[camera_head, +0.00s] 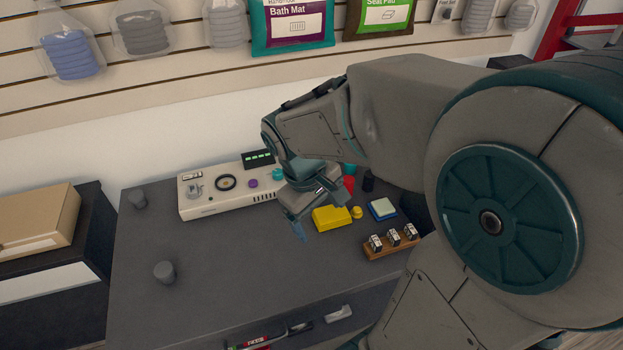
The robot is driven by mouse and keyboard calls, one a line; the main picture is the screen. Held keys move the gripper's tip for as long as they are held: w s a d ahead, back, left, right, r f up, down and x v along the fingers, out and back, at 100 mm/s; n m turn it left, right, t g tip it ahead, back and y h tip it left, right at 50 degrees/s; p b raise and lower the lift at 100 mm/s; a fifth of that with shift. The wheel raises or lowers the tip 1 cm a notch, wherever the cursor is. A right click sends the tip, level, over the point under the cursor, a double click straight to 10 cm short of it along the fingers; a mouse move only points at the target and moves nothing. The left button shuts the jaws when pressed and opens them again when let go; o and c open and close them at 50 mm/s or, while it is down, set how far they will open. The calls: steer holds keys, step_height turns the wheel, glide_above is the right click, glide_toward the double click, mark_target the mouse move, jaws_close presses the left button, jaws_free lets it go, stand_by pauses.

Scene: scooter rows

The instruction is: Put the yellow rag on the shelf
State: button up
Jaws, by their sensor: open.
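A yellow folded-looking piece (337,217), which looks like the yellow rag, lies on the grey cabinet top (225,262). My gripper (302,226) is open and hangs just left of it, above the cabinet top. I cannot tell its exact height, and the jaws look empty. My wrist and arm cover part of the area behind the gripper. I cannot tell which surface is the shelf; a dark unit (92,215) stands at the left.
A beige control box (229,190) stands behind the gripper. Grey pegs (164,272) stand at left. A cardboard box (38,222) sits on the dark unit.

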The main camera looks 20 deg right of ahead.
steer(key=w+f+n+g+h+b, duration=0.2)
steer(key=w+f+n+h+b, duration=0.1)
steer(key=w+f+n+h, duration=0.55)
steer(key=n+t+h+b, duration=0.2)
steer(key=n, duration=0.3)
glide_toward(331, 213)
steer(key=b+x, duration=0.1)
steer(key=x, duration=0.9)
steer(key=shift+d+f, duration=0.15)
steer(key=shift+f, duration=0.05)
steer(key=c, duration=1.2)
steer(key=shift+o, duration=0.2)
steer(key=shift+r, duration=0.15)
